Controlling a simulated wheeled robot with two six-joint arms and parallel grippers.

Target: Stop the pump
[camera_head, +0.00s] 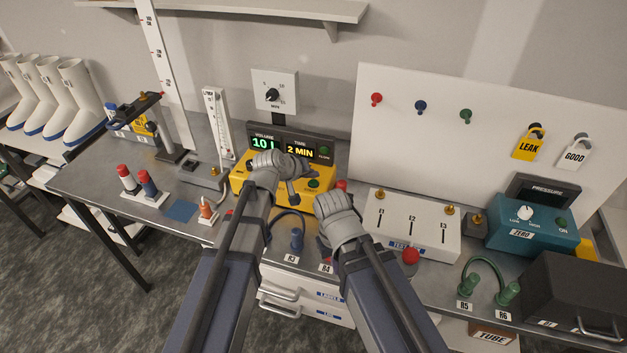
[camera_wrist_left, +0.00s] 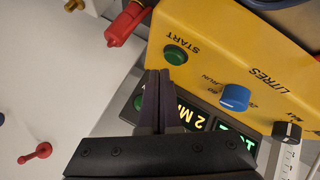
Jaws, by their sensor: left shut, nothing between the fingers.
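The yellow pump unit (camera_head: 240,184) stands at the middle of the bench, with a dark display panel (camera_head: 300,137) behind it reading 10 L and 2 MIN. Its green START button (camera_head: 313,184) also shows in the left wrist view (camera_wrist_left: 176,55). My left gripper (camera_head: 306,178) is over the pump. Its fingers (camera_wrist_left: 160,76) are shut and empty, with their tips close beside the START button; I cannot tell whether they touch it. My right gripper (camera_head: 324,238) is low in front of the pump's right end, and its fingers do not show clearly.
A blue knob (camera_wrist_left: 235,97) and a black knob (camera_wrist_left: 287,132) are on the pump. A red fitting (camera_wrist_left: 125,25) is close to it. Right of the pump are a white box (camera_head: 410,228) marked E1 to E3 and a teal pressure unit (camera_head: 530,238).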

